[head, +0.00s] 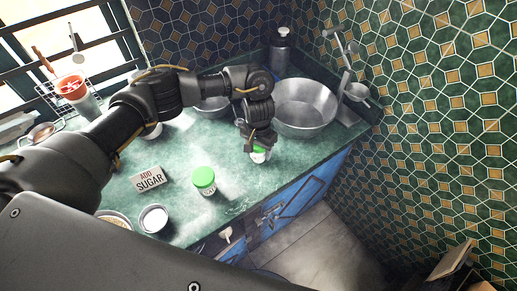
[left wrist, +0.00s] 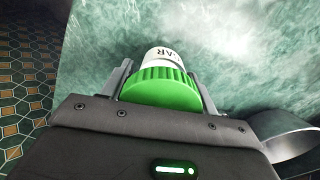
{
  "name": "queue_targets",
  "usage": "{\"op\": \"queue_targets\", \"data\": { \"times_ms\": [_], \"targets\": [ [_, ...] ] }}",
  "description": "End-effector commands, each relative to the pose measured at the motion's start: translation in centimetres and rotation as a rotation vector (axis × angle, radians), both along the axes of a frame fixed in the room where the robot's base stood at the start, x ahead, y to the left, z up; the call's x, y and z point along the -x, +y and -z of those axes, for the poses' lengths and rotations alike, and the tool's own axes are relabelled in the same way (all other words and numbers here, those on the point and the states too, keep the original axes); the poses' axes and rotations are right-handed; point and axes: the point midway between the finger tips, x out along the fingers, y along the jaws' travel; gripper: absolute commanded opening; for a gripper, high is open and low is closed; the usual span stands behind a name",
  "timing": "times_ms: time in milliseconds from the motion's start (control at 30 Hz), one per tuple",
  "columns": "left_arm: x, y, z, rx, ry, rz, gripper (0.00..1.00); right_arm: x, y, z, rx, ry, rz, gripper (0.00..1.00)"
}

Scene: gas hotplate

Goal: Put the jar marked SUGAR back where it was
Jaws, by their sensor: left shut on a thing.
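My left gripper (head: 259,146) is shut on the sugar jar (head: 260,157), over the front part of the green counter near the metal basin. In the left wrist view the jar's ribbed green lid (left wrist: 161,89) sits between the two fingers, and the letters "GAR" show on its white body (left wrist: 162,56). I cannot tell whether its base touches the counter. A second jar with a green lid (head: 204,180) stands upright on the counter to the left. My right gripper is not in view.
A card reading "ADD SUGAR" (head: 149,179) lies left of the second jar. A small bowl of white stuff (head: 153,218) is at the front. The large metal basin (head: 305,107) is behind the gripper. The counter's front edge (head: 285,184) is close.

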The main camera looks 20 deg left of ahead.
Motion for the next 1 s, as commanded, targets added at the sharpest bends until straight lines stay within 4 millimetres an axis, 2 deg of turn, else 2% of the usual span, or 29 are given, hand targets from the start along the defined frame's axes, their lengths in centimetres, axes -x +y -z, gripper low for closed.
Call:
{"op": "queue_targets", "data": {
  "times_ms": [433,467,600,867,1000],
  "targets": [
    [0.00,-0.02,0.71,0.000,0.000,0.000,0.35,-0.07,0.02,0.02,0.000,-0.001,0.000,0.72],
    [-0.02,-0.01,0.70,0.000,-0.001,0.000,0.62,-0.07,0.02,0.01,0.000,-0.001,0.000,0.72],
    [-0.01,-0.01,0.68,0.000,-0.001,0.001,0.81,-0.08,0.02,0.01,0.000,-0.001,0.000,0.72],
    [-0.01,0.00,0.65,0.000,-0.001,0.000,0.81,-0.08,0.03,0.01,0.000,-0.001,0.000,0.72],
    [-0.09,0.02,-0.24,0.000,-0.002,0.001,0.81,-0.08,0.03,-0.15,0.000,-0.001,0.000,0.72]
  ]
}}
